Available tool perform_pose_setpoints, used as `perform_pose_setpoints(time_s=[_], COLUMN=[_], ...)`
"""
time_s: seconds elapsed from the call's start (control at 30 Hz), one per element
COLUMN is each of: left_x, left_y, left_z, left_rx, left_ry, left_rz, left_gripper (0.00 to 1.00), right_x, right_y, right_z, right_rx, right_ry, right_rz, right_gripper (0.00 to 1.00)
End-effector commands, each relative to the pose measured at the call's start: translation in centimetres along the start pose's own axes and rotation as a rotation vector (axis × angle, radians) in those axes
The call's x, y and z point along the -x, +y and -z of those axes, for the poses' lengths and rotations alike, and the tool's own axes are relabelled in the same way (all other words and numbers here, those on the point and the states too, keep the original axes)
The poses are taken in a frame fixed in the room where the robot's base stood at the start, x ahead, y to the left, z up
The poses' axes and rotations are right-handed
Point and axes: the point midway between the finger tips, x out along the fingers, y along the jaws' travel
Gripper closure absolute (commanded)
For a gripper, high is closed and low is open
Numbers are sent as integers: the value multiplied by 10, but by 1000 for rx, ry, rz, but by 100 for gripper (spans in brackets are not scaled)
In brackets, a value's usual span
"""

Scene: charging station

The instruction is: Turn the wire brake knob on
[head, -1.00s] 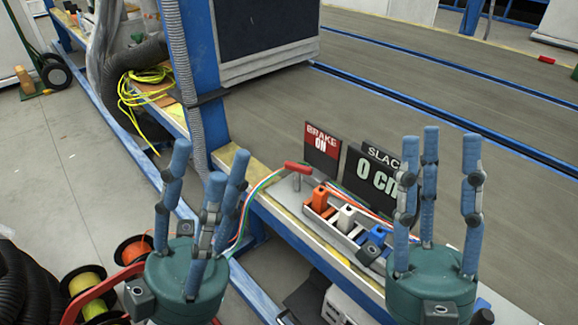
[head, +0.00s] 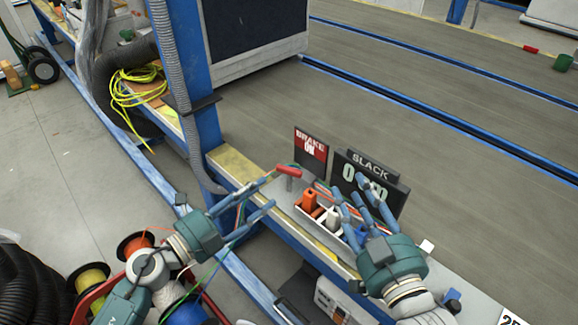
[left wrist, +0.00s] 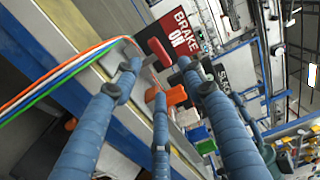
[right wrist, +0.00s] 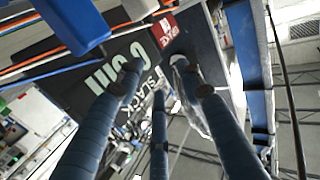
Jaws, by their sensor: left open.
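The red brake knob (head: 289,171) is a short red bar on a thin post at the bench edge, beside a red sign (head: 311,145) reading BRAKE ON. My left gripper (head: 268,192) is open, its fingers pointing at the knob from the left and just short of it. In the left wrist view the knob (left wrist: 158,52) shows beyond the spread fingertips, and nothing is between them. My right gripper (head: 356,193) has its fingers spread, empty, in front of the black SLACK sign (head: 380,170), partly hiding its digits.
A tray of orange, white and blue connectors (head: 309,201) stands right of the knob, close to my right gripper. Coloured wires run past the knob. A blue post (head: 190,100) rises behind on the left. Wire spools (head: 88,280) stand at the lower left.

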Motion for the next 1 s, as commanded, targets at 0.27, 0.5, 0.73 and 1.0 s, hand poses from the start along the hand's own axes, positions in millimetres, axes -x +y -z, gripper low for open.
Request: perform_pose_setpoints(time_s=[0.27, 0.5, 0.73, 1.0], left_x=[-33, -80, -103, -108], left_y=[1, 3, 3, 3], left_z=[-3, -3, -3, -3], left_rx=[-11, -9, -9, -10], left_ry=[-6, -6, -5, -5], left_rz=[-5, -5, -6, -8], left_gripper=[58, 58, 58, 58], right_x=[1, -1, 1, 2], right_y=[1, -2, -6, -6], right_z=[-7, 16, 44, 51], right_rx=[1, -2, -4, -5], right_ry=[-27, 80, 199, 227], right_rz=[-2, 5, 11, 13], right_gripper=[63, 63, 63, 63])
